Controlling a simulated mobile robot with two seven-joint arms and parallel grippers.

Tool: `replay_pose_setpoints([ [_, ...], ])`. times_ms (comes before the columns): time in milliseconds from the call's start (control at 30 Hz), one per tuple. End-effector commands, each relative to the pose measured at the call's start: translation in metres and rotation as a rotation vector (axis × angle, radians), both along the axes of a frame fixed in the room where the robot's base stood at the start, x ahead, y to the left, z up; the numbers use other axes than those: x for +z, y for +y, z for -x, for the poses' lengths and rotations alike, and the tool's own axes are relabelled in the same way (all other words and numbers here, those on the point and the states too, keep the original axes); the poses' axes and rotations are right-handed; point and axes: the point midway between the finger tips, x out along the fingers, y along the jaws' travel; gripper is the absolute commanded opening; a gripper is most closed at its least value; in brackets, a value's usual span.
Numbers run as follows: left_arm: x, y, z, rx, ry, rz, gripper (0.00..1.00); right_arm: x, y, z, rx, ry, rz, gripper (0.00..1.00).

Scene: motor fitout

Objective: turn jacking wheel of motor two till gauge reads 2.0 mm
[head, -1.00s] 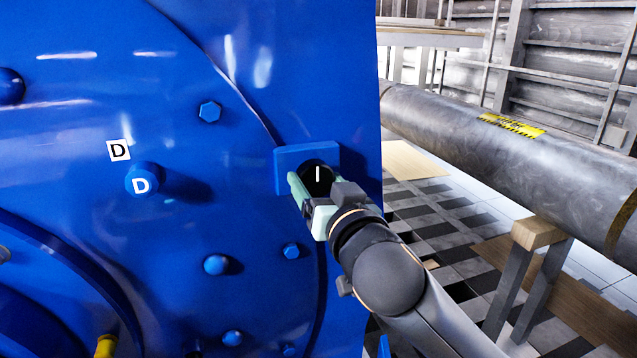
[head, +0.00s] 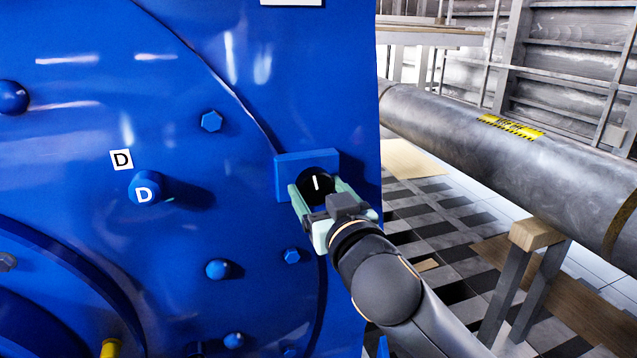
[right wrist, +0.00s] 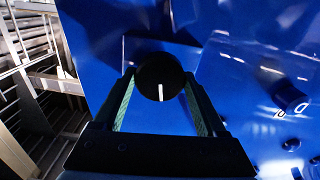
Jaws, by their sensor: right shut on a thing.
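The jacking wheel (head: 317,182) is a black round knob with a white index line, on a blue block (head: 291,166) fixed to the blue motor (head: 110,250). My right gripper (head: 322,190) is shut on the wheel, one finger on each side. In the right wrist view the wheel (right wrist: 160,77) sits between the fingertips of the gripper (right wrist: 160,92), its white line nearly upright. In the head view the line tilts slightly. No gauge reading can be made out. My left gripper is out of view.
A knob marked D (head: 145,187) and several bolt heads stick out of the motor face left of my gripper. A large grey pipe (head: 450,125) with a yellow label lies on a wooden-topped trestle (head: 538,232) at the right. Chequered floor shows between.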

Motion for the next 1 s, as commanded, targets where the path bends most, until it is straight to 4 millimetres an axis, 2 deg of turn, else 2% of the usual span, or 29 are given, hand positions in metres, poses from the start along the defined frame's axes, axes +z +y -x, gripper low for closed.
replay_pose_setpoints([
  [33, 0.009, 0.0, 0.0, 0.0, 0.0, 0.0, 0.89, 0.003, 0.0, 0.0, 0.001, -0.009, 0.042, 0.18],
  [500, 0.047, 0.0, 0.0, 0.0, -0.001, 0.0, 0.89, 0.002, 0.0, 0.0, 0.0, -0.148, 0.468, 0.18],
  [1000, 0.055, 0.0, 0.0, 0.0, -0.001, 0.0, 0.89, -0.001, 0.0, 0.0, 0.0, -0.297, 0.916, 0.18],
])
